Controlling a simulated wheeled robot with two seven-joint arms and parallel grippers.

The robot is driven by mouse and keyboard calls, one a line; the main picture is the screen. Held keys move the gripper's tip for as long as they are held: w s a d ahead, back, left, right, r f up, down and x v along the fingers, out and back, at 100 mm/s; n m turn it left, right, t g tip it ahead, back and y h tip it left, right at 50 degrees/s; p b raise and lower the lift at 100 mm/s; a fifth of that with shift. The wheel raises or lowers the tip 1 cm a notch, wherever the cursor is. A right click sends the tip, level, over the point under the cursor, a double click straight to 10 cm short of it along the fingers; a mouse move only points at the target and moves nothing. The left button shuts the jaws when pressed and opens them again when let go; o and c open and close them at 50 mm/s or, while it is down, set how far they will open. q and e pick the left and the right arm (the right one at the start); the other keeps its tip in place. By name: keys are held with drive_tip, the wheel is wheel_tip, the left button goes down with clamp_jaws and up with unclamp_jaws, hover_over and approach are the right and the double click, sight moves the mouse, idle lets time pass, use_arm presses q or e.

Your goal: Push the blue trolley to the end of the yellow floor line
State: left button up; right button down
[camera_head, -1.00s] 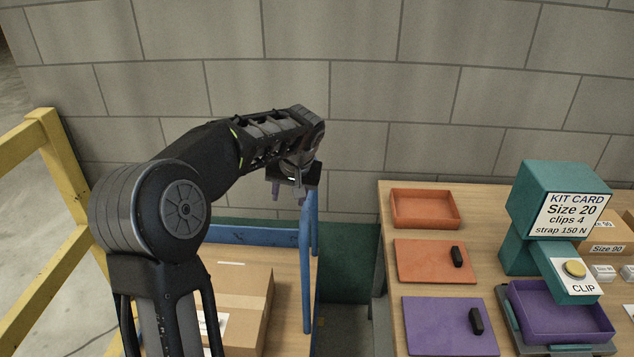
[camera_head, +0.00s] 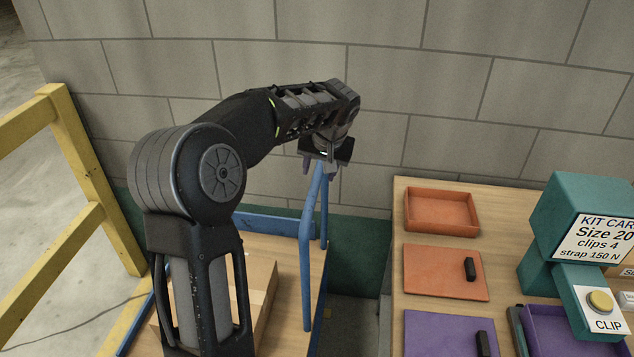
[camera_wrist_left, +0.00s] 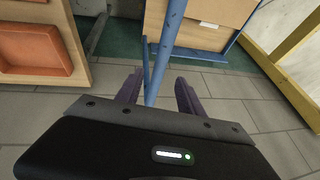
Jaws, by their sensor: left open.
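The blue trolley shows by its blue upright handle (camera_head: 306,255) and a wooden deck with a blue edge (camera_head: 268,223), left of the bench. My left gripper (camera_head: 321,168) is open at the top of the handle. In the left wrist view the blue handle bar (camera_wrist_left: 164,50) runs between the two purple fingers of the gripper (camera_wrist_left: 158,88), with gaps beside it. Whether a finger touches the bar I cannot tell. My left arm hides part of the trolley. I cannot make out the yellow floor line. My right gripper is not in view.
A cardboard box (camera_head: 262,285) rides on the trolley. A yellow railing (camera_head: 85,165) stands on the left and a block wall (camera_head: 400,90) behind. The wooden bench (camera_head: 398,290) on the right carries an orange tray (camera_head: 440,211) and a teal kit-card stand (camera_head: 570,215).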

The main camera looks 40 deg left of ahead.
sight(316, 185)
use_arm(q)
drive_tip(key=p+x, duration=0.1)
drive_tip(key=x, duration=0.6)
drive_tip(key=shift+f, duration=0.25)
drive_tip(key=shift+c, duration=0.3)
clamp_jaws()
idle(0.9)
